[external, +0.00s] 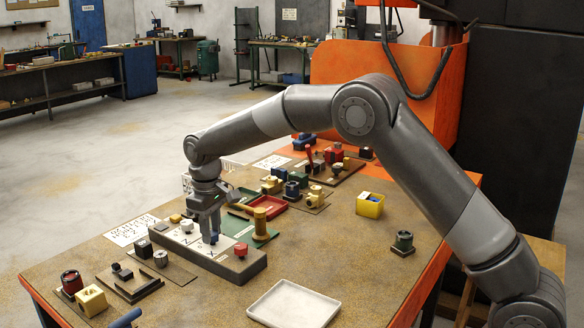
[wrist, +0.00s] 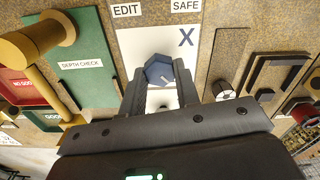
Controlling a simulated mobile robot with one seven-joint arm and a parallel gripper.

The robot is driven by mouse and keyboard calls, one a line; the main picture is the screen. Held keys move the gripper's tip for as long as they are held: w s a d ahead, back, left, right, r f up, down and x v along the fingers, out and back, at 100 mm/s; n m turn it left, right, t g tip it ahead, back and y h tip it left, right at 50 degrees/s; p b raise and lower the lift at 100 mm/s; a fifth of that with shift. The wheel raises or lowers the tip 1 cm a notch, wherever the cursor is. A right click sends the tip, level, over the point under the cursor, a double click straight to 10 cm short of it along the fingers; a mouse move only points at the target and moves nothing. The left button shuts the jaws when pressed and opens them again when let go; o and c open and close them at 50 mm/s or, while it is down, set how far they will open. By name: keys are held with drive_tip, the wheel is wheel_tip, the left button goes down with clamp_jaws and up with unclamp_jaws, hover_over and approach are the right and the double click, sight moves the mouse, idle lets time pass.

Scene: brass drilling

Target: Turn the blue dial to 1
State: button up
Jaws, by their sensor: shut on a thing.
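The blue dial (external: 211,239) stands on a low grey block with a white top (external: 181,237) on the workbench. In the wrist view the blue dial (wrist: 158,71) is a many-sided knob with a small pale mark on its top. My gripper (external: 210,230) reaches down over it. In the wrist view my gripper's (wrist: 160,76) two dark fingers stand on either side of the dial and are shut on it. A large X is printed on the white panel beside the dial. No numeral 1 is readable, and the fingers hide part of the panel.
Boards with blocks and a red and a yellow piece are at the left front. A white tray (external: 318,322) is at the front.

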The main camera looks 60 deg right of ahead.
sight(212, 233)
drive_tip(key=shift+m, duration=1)
drive_tip(key=o, duration=1)
drive_tip(key=shift+r, duration=0.1)
wheel_tip(212, 233, up, 11)
drive_tip(key=shift+f, duration=0.15)
